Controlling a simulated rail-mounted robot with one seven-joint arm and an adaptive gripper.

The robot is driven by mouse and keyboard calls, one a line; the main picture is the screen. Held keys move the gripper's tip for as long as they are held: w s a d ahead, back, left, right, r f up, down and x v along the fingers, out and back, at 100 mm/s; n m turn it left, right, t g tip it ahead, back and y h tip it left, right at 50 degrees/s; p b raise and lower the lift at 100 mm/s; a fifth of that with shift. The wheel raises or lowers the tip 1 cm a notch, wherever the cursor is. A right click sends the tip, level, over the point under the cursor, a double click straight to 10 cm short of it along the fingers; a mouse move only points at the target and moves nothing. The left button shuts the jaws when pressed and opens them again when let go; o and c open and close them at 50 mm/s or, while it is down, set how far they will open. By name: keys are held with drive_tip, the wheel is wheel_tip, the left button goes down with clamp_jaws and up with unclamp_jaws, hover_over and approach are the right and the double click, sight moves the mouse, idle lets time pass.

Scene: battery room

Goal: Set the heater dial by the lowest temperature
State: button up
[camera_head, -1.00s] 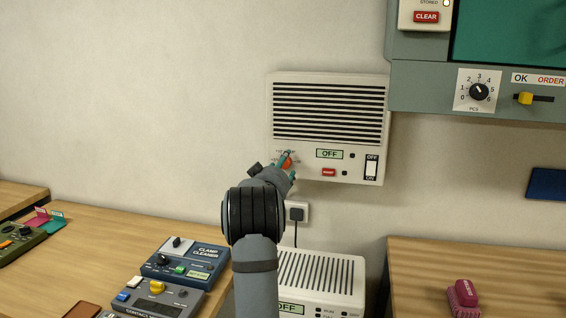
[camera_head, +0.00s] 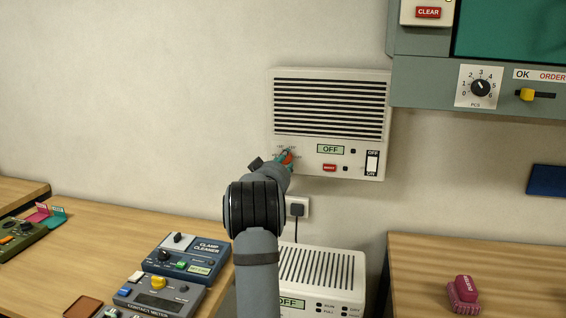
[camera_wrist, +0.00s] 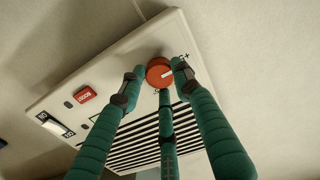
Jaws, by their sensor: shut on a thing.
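The heater (camera_head: 331,107) is a white wall unit with black vent slats. Its display (camera_head: 330,149) reads OFF, and an OFF/ON rocker switch (camera_head: 372,163) is at its right. My gripper (camera_head: 288,158) is at the heater's lower left corner. In the wrist view, the green fingers of my gripper (camera_wrist: 155,80) are around an orange-red round dial (camera_wrist: 160,72) with a pale pointer line. The gripper is shut on the dial. In the head view my arm and fingers hide most of the dial and its scale, so I cannot read the setting there.
A red button (camera_head: 329,168) sits below the display. A second white unit (camera_head: 322,277) stands lower, under a wall socket (camera_head: 297,208). A grey panel with a PCS dial (camera_head: 480,88) hangs at upper right.

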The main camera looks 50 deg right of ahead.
drive_tip(key=shift+r, duration=0.1)
drive_tip(key=shift+c, duration=0.9)
drive_tip(key=shift+b, duration=0.45)
drive_tip(key=shift+r+m+b, duration=0.15)
drive_tip(key=shift+m+b, duration=4.7)
drive_tip(key=shift+m, duration=0.95)
drive_tip(key=o, duration=1.1)
drive_tip(key=shift+c, duration=0.2)
drive_tip(key=shift+o, duration=0.4)
